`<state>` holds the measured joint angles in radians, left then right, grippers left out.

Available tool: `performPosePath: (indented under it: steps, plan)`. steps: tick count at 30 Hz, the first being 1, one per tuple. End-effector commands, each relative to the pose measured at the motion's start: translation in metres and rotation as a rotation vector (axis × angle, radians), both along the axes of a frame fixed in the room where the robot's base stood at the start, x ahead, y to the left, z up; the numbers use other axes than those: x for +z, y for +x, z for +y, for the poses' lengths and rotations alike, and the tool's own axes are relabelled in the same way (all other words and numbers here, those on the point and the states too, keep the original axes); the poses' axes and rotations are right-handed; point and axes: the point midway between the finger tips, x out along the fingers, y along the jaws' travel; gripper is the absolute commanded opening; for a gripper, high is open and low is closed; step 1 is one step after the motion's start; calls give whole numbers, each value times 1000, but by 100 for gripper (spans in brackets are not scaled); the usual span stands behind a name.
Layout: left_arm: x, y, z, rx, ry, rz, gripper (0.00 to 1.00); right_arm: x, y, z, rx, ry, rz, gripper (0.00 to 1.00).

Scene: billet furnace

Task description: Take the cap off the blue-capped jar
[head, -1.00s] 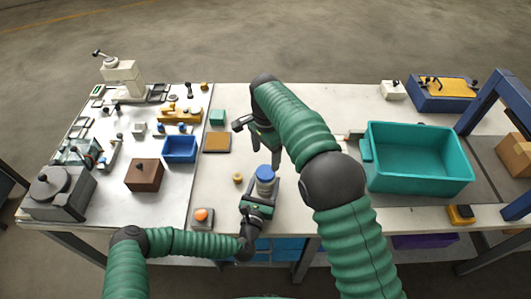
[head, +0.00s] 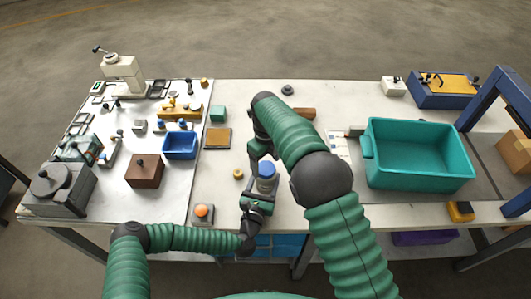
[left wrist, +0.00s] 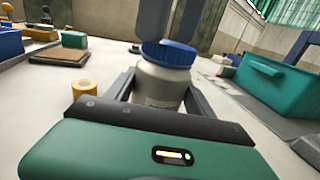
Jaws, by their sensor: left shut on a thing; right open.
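The jar (left wrist: 160,86) is whitish with a blue cap (left wrist: 169,53), and stands upright on the table. In the head view the blue cap (head: 266,169) shows at the middle front of the table. My left gripper (head: 262,190) is shut on the jar's body, one finger on each side; it also shows in the left wrist view (left wrist: 160,95). My right gripper (head: 264,157) is over the jar with its fingers pointing down around the cap. It is open. In the left wrist view its grey fingers (left wrist: 178,22) reach the cap, but contact is unclear.
A yellow ring-like piece (head: 238,174) lies left of the jar. A button box with an orange top (head: 202,213) sits near the front edge. A teal bin (head: 420,187) stands to the right. A blue tray (head: 180,146) and several fixtures fill the left.

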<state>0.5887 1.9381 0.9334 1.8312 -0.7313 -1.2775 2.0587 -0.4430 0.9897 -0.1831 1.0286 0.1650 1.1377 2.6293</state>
Motion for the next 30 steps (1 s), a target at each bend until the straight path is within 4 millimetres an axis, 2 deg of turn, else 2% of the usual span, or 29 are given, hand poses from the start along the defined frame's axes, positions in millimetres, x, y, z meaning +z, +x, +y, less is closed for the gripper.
performPosePath:
  steps: [4, 12, 27, 30]
  plan:
    - [-1, 0, 0, 0, 1, 3, 0, -14, 0, 0, 0, 0, 0, 75]
    - [-1, 0, 0, 0, 1, 3, 0, -16, 0, 0, 1, 1, -2, 73]
    - [-2, 0, 0, 0, 1, 4, 0, -16, 1, 0, 1, 1, -2, 8]
    - [-2, 0, 0, 0, 1, 4, 0, -16, 1, 0, 23, 0, -3, 8]
